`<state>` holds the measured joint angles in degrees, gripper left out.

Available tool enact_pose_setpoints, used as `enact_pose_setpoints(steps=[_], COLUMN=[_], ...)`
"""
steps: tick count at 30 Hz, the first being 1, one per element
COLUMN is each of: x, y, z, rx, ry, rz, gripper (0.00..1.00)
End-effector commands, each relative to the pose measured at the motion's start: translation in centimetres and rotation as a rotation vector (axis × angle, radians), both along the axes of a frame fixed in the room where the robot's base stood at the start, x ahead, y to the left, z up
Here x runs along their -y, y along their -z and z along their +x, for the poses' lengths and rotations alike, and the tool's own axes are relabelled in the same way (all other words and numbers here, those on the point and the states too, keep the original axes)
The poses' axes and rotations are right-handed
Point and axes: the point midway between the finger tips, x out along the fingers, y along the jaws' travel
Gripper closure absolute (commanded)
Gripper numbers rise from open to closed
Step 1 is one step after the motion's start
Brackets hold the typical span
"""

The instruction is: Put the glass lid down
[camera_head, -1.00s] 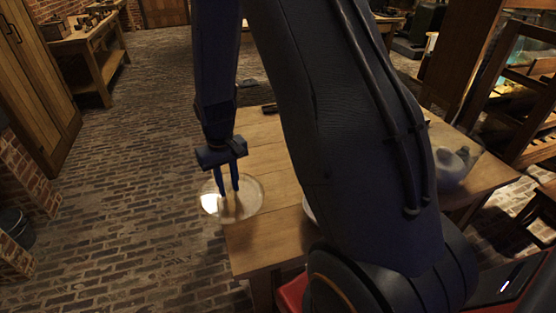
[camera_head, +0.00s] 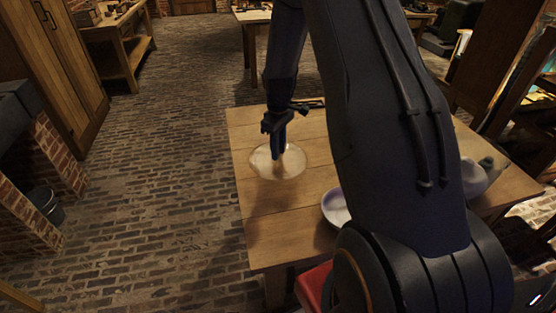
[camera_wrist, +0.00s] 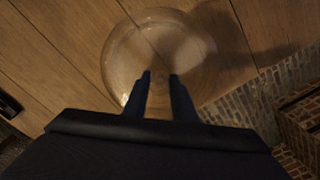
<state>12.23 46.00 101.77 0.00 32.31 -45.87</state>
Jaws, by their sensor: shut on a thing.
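The glass lid (camera_head: 291,166) is a clear round disc over the left part of the wooden table (camera_head: 262,222). My gripper (camera_head: 279,155) points down at the middle of the lid and is shut on it. In the wrist view the lid (camera_wrist: 160,42) shows as a clear circle against the table planks, with my gripper's two fingertips (camera_wrist: 160,76) at its near part. The part between the fingertips is hard to make out. I cannot tell whether the lid touches the table or hangs a little above it.
A white bowl-like dish (camera_head: 335,206) stands on the table, partly hidden by my arm. A pale rounded vessel (camera_head: 474,178) is at the table's right. A dark thin object (camera_head: 306,104) lies near the back edge. The table's front left is clear.

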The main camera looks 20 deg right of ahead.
Motion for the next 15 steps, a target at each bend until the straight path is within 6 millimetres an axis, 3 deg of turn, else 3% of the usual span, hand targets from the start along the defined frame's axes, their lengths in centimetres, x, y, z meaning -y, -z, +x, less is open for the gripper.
enact_pose_setpoints(steps=[15], x=[-0.1], y=[4.8], z=[0.1], rx=[0.001], ry=[0.000], rz=[0.000], gripper=[1.00])
